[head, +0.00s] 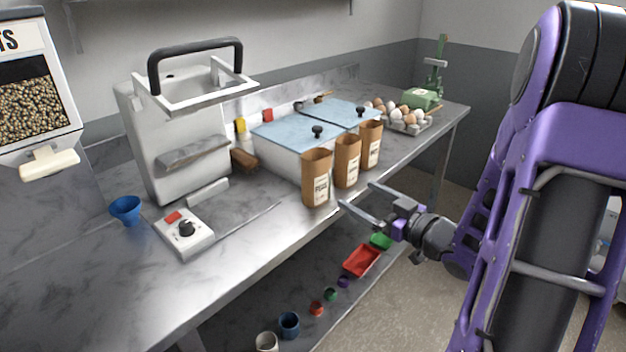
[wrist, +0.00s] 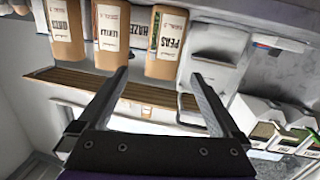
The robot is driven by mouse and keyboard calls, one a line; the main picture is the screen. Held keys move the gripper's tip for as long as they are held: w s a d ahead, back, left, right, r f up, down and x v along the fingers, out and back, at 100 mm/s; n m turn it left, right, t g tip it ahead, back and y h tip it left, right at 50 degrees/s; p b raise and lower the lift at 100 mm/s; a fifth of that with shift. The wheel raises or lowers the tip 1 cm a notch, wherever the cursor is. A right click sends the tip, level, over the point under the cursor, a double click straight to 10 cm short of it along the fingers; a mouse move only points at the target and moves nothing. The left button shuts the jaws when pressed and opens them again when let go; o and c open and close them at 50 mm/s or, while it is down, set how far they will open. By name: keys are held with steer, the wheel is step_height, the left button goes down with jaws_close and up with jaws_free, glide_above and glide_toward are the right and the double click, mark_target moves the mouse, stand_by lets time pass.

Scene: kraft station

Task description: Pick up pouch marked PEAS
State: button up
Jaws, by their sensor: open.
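The PEAS pouch (head: 317,175) is brown kraft with a white label and stands upright on the steel counter's front edge, the nearest of three in the head view. In the wrist view its PEAS label shows on the pouch (wrist: 168,40), seen between and beyond the fingers. My gripper (head: 357,194) is open and empty, in front of the counter edge beside the pouches. The two fingers also spread wide in the wrist view (wrist: 160,76). A gap seems to remain between fingertips and pouch, though its depth is hard to judge.
Two similar pouches (head: 347,160) (head: 370,144) stand farther along the edge; one label reads LENTILS in the wrist view (wrist: 112,35). Behind are white bins with blue lids (head: 290,131). A sealing machine (head: 180,140) and blue funnel (head: 126,209) are left; a lower shelf holds cups and a red tray (head: 361,260).

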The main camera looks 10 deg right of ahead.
mark_target(323, 174)
steer(key=shift+y, duration=0.5)
steer(key=x, duration=1.1)
steer(key=shift+w+a+r+b, duration=0.1)
steer(key=shift+a+r+b, duration=0.25)
steer(key=shift+a+r, duration=0.1)
steer(key=shift+x, duration=2.95)
steer(key=shift+d+f, duration=0.15)
steer(key=shift+d, duration=0.05)
steer(key=shift+c, duration=0.3)
